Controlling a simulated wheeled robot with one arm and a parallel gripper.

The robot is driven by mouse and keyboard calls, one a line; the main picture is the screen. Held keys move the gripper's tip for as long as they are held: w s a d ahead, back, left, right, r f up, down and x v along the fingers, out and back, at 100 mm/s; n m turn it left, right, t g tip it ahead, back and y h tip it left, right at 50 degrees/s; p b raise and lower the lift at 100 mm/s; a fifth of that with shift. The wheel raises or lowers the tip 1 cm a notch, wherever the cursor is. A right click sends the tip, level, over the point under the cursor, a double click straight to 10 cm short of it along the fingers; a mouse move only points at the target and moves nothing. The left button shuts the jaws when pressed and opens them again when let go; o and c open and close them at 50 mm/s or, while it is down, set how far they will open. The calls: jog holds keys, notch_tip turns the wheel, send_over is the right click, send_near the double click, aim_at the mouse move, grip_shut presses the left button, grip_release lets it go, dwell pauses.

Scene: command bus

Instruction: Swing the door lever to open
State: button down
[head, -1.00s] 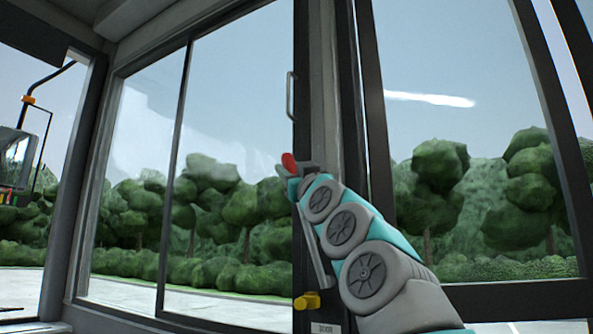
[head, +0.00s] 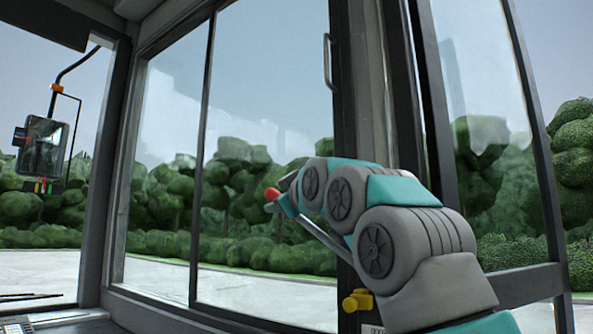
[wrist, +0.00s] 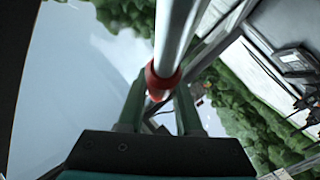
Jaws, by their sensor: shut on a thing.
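The door lever is a metal rod with a red end. In the head view its red knob (head: 272,194) shows at the left end of my arm, and its bare rod (head: 318,236) slants down to the right behind the arm. In the wrist view the rod (wrist: 178,35) comes down from the top to a red collar (wrist: 162,82). My gripper (wrist: 160,100) is shut on the lever around its red end, one green finger on each side. In the head view my gripper (head: 284,204) is small and partly hidden by the wrist. The lever's lower pivot is hidden.
A yellow knob (head: 357,300) sits low on the dark door post. A vertical grab handle (head: 328,62) is fixed higher up. Large windows stand left and right of the post. A mirror (head: 42,150) hangs outside at far left.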

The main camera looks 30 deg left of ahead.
jog(key=a+f+n+g+h+p, duration=0.2)
jog(key=a+f+h+p, duration=0.1)
jog(key=f, duration=0.6)
jog(key=shift+a+f+h+p, duration=0.3)
jog(key=shift+a+h, duration=0.15)
jog(key=shift+h, duration=0.15)
jog(key=shift+f, duration=0.1)
jog(key=c, duration=0.6)
grip_release()
jog(key=shift+d, duration=0.1)
jog(key=shift+b+v, duration=0.8)
jog(key=shift+v, duration=3.05)
